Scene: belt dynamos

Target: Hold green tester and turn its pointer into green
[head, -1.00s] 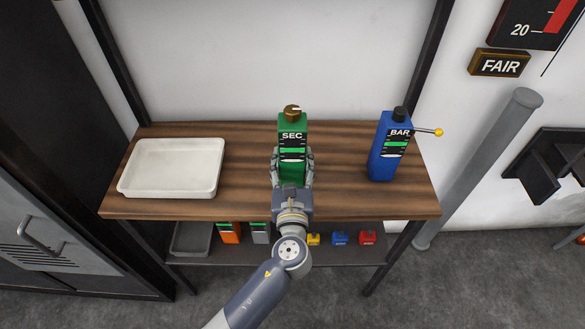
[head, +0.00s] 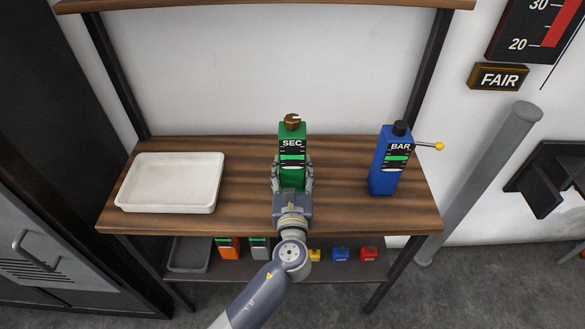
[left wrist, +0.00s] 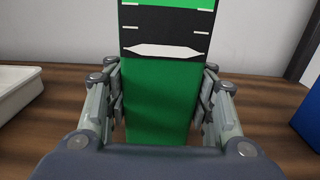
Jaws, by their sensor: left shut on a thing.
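The green tester (head: 292,150), marked SEC, stands upright on the wooden table, with a brown-gold knob (head: 292,121) on top. Its black face has a green band and a white pointer, which sits below the green band. In the left wrist view the tester (left wrist: 160,95) shows the white pointer (left wrist: 165,51) near the bottom of the black face, with the green band at the top edge. My left gripper (head: 292,176) is shut around the tester's lower body, a finger on each side. My right gripper is not in view.
A white tray (head: 120,197) lies at the table's left. A blue BAR tester (head: 384,175) with a side lever (head: 428,146) stands at the right. Small coloured things sit on the lower shelf. The table (head: 345,215) is clear between the two testers.

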